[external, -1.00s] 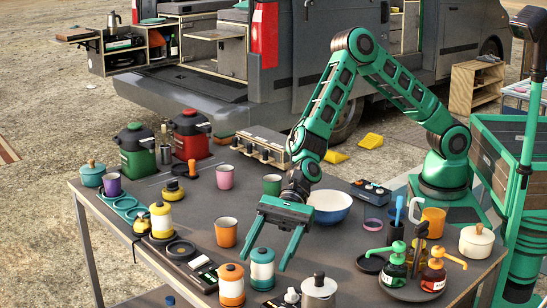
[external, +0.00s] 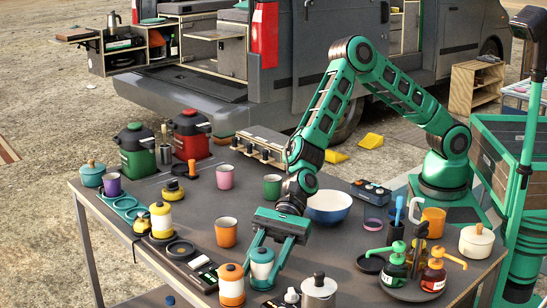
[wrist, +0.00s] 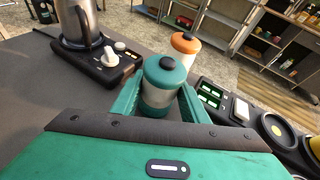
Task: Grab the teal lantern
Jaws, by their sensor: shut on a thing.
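The teal lantern (external: 261,265) has a teal top and base and a pale middle band, and stands upright near the front of the table. In the wrist view the lantern (wrist: 160,88) shows its teal lid with a dark knob. My gripper (external: 266,268) has come down over it and is shut on it, one finger on each side. In the wrist view both teal fingers of my gripper (wrist: 160,103) flank its body. The lantern's lower part is partly hidden by the fingers.
An orange lantern (external: 231,285) stands close at the left. A metal pot (external: 319,288) on a dark burner is close at the right. An orange cup (external: 226,232) and a blue bowl (external: 329,207) stand behind.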

